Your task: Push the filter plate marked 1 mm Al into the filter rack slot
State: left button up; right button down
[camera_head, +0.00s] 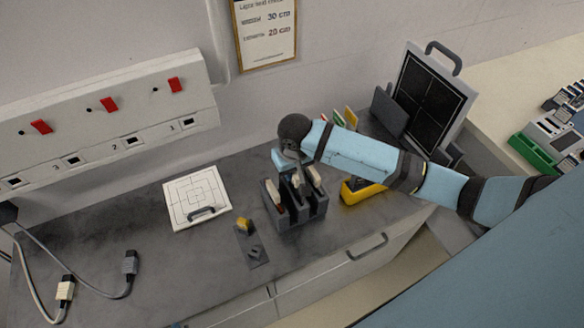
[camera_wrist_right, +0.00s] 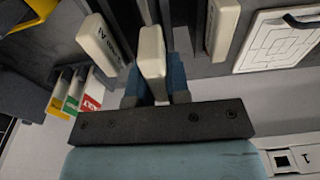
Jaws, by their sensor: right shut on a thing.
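The dark filter rack (camera_head: 300,218) stands on the grey counter with several upright plates in it. My right gripper (camera_head: 291,170) is over the rack. In the right wrist view its fingers (camera_wrist_right: 154,88) are shut on the pale grip of the middle filter plate (camera_wrist_right: 151,48), whose marking I cannot read. Left of it is another pale-gripped filter plate (camera_wrist_right: 99,38) with lettering that seems to include "Al"; the rest is unclear. A third pale-gripped plate (camera_wrist_right: 222,28) is at the right. How deep the held plate sits in its slot is hidden. My left gripper is not in view.
A white square panel with a grid (camera_head: 197,198) lies left of the rack. A small dark fixture with a yellow knob (camera_head: 251,244) is in front. A yellow-and-black holder (camera_head: 361,191) is right of the rack, and a black framed panel (camera_head: 430,98) stands behind. Cables (camera_head: 100,292) lie at left.

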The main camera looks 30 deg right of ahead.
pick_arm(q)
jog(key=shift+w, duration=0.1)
pick_arm(e)
jog(key=shift+f, duration=0.15)
jog(key=shift+f, duration=0.3)
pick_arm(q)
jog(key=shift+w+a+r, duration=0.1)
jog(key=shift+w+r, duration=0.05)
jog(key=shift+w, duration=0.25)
pick_arm(e)
jog(key=shift+f, duration=0.1)
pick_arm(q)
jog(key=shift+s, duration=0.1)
pick_arm(e)
jog(key=shift+f, duration=0.25)
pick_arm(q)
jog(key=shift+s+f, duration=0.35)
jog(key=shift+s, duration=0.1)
pick_arm(e)
jog(key=shift+f, duration=0.5)
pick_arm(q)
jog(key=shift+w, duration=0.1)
pick_arm(e)
jog(key=shift+f, duration=0.3)
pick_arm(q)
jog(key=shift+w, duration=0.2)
pick_arm(e)
jog(key=shift+f, duration=0.2)
